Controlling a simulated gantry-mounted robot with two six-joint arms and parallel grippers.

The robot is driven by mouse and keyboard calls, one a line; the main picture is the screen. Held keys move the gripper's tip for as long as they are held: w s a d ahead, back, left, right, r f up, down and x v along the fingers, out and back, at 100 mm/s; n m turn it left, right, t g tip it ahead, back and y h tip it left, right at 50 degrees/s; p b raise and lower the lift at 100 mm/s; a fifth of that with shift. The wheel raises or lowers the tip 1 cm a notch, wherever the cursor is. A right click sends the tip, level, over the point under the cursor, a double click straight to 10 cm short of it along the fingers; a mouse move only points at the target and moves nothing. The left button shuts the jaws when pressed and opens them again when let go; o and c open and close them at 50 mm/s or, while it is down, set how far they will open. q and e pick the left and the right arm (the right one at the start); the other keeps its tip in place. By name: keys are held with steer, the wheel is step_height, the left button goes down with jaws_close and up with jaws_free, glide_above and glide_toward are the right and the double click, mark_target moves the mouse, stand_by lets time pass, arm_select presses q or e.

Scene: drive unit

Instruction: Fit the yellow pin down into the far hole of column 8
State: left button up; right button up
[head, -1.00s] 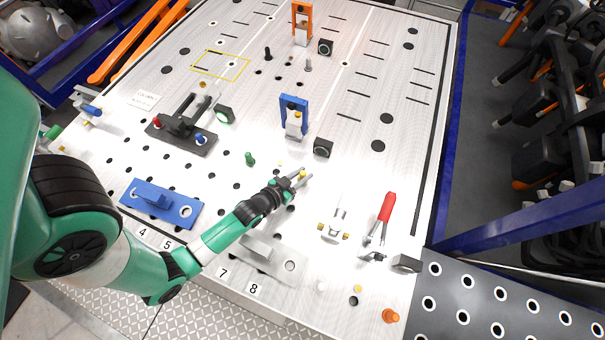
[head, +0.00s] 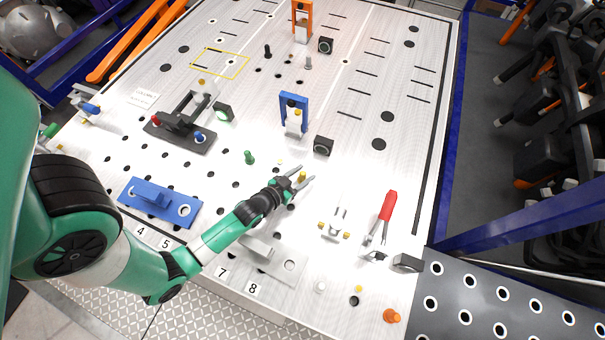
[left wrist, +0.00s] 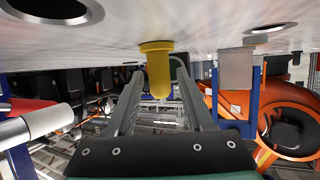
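The yellow pin (head: 302,177) stands upright on the light metal table, in line with the far end of the hole column I take for column 8. In the left wrist view the pin (left wrist: 157,68) has its wide collar against the table surface, which lies at the top of that picture. The hole under it is hidden. My left gripper (head: 305,173) is open, with one finger on each side of the pin and a visible gap to it. My right gripper is not in view. The label 8 (head: 253,289) is on the near table edge.
A grey plate (head: 270,262) lies near labels 7 and 8. A green pin (head: 249,157) stands left of my gripper, and a blue bracket (head: 293,99) stands behind it. Red-handled pliers (head: 388,210) and a small clamp (head: 333,231) lie to the right.

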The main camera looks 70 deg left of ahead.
arm_select(q)
steer(key=shift+o, duration=0.5)
steer(key=v, duration=1)
steer(key=shift+s+d, duration=0.15)
steer(key=shift+s, duration=0.15)
steer(key=shift+s+d+r, duration=0.2)
steer(key=shift+s+r, duration=0.1)
steer(key=shift+s, duration=0.1)
